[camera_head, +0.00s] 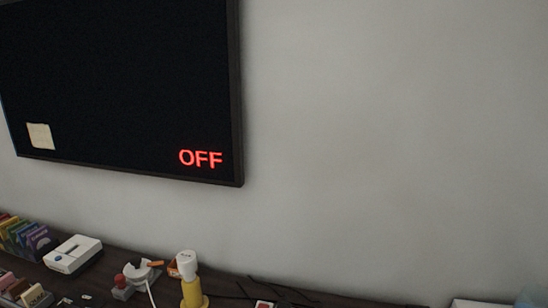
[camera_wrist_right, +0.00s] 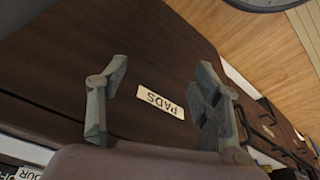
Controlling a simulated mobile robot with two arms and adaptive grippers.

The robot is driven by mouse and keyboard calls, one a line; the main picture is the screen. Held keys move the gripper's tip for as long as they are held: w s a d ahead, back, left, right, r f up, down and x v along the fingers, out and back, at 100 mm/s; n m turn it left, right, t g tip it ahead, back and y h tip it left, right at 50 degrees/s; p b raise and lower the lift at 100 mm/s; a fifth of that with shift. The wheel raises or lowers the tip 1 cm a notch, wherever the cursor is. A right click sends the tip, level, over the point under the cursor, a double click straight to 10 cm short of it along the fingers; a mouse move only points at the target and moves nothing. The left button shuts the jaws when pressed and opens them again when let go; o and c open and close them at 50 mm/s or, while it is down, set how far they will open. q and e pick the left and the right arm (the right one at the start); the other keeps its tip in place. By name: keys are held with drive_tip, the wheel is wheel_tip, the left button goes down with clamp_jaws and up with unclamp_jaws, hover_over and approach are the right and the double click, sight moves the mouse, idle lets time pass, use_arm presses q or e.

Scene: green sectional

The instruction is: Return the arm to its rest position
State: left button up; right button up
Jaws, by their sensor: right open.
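My right gripper (camera_wrist_right: 160,105) shows in the right wrist view with its two grey fingers spread apart and nothing between them. Behind the fingers is a dark brown wooden surface (camera_wrist_right: 135,60) with a white label (camera_wrist_right: 160,102) reading "PADS", seen upside down. Whether the fingers touch that surface I cannot tell. Neither arm shows in the head view, and my left gripper is in neither view.
In the head view a wall screen (camera_head: 120,80) reads "OFF". Below it a dark tabletop (camera_head: 225,287) holds a white box (camera_head: 73,254), a yellow and white bottle-like object (camera_head: 190,285) and small items. Wooden floor (camera_wrist_right: 225,35) and drawers with handles (camera_wrist_right: 285,140) show in the wrist view.

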drive_tip(key=s+d+f+g, duration=0.1)
drive_tip(key=s+f, duration=0.2)
drive_tip(key=f, duration=0.6)
drive_tip(key=s+f, duration=0.4)
drive_tip(key=f, duration=0.4)
drive_tip(key=s+d+f, duration=0.2)
drive_tip(key=s+f, duration=0.7)
drive_tip(key=s, duration=0.3)
drive_tip(key=shift+s+d+f+g, duration=0.2)
drive_tip(key=shift+s+g, duration=0.1)
drive_tip(key=shift+g, duration=0.1)
